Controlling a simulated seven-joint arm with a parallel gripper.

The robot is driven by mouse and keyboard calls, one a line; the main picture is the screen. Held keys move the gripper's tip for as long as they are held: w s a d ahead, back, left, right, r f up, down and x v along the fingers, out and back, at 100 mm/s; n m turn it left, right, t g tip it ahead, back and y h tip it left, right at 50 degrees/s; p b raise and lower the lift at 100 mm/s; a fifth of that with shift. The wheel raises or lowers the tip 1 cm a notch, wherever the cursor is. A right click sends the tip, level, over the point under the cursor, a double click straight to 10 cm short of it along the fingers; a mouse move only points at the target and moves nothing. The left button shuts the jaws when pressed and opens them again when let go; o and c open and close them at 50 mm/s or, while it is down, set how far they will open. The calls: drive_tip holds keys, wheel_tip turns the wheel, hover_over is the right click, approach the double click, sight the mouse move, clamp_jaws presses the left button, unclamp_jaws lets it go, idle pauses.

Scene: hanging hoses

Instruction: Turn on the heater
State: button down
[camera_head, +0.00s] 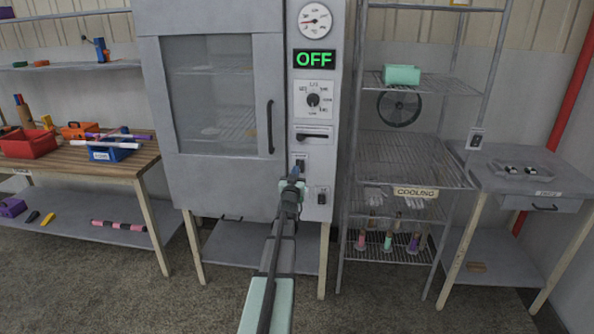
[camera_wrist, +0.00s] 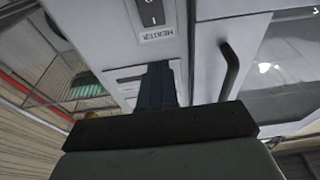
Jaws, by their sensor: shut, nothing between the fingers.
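The heater is a tall grey cabinet (camera_head: 215,180) with a glass door. Its control panel has a green display (camera_head: 314,60) reading OFF, a round gauge and a dial. A small rocker switch (camera_head: 321,195) sits low on the panel. The wrist view shows a rocker switch (camera_wrist: 150,12) beside a label (camera_wrist: 157,35) that reads HEATER. My gripper (camera_head: 299,166) is shut and empty in front of the lower panel, up and left of the low switch. Its dark fingers (camera_wrist: 158,75) point toward the panel. I cannot tell whether they touch it.
The door handle (camera_head: 269,127) stands out left of the panel. A wire rack (camera_head: 405,160) with a COOLING sign is to the right, then a grey table (camera_head: 520,170). A wooden bench (camera_head: 125,165) with a red bin and a blue bin is at the left.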

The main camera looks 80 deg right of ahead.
drive_tip(key=a+r, duration=0.1)
drive_tip(key=a, duration=0.5)
drive_tip(key=shift+r, duration=0.15)
idle(0.3)
